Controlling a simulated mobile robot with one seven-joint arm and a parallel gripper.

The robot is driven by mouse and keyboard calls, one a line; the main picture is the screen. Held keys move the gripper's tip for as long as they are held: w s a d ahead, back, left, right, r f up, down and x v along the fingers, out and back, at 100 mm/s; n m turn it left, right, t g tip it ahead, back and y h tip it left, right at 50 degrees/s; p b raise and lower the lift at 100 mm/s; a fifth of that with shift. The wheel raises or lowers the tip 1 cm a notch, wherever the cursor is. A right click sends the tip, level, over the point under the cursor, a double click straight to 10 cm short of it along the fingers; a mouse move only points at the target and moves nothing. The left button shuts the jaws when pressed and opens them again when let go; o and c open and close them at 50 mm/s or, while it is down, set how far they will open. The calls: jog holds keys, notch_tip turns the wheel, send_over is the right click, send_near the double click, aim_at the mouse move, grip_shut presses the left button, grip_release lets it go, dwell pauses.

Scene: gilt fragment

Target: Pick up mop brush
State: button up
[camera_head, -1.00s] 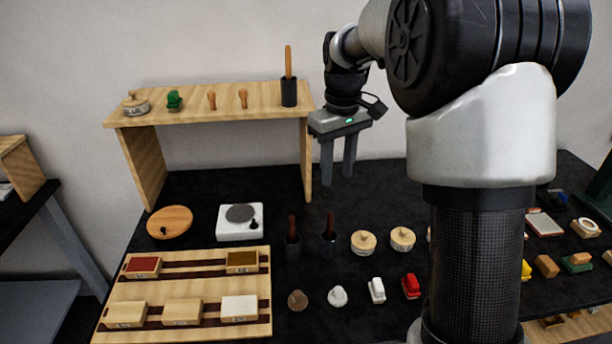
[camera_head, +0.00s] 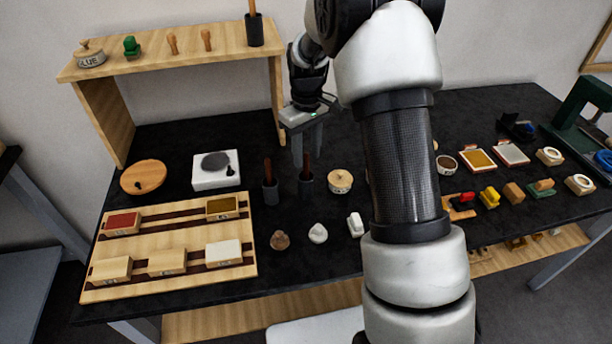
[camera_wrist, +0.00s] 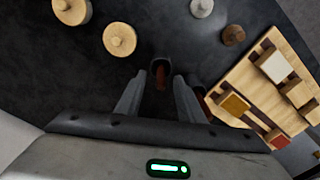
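Two dark cups stand side by side on the black table, each with an upright brown handle: a left one (camera_head: 269,182) and a right one (camera_head: 305,184). A third dark cup with a handle (camera_head: 254,29) stands on the wooden shelf. I cannot tell from the handles which is the mop brush. My gripper (camera_head: 307,150) is open and empty, pointing down just above and behind the right cup. In the wrist view, one brown handle (camera_wrist: 160,76) shows between the open fingertips (camera_wrist: 160,80). The other handle is partly hidden by a finger. No contact is visible.
Lidded round jars (camera_head: 340,181) stand right of the cups. A wooden board with blocks (camera_head: 190,242) lies left. The shelf (camera_head: 160,60) rises behind; my arm hides part of the table.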

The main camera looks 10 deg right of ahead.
aim_at(306, 166)
notch_tip(306, 166, down, 5)
jog(key=shift+a+f, duration=0.1)
jog(key=shift+a, duration=0.05)
jog(key=shift+w, duration=0.1)
grip_shut()
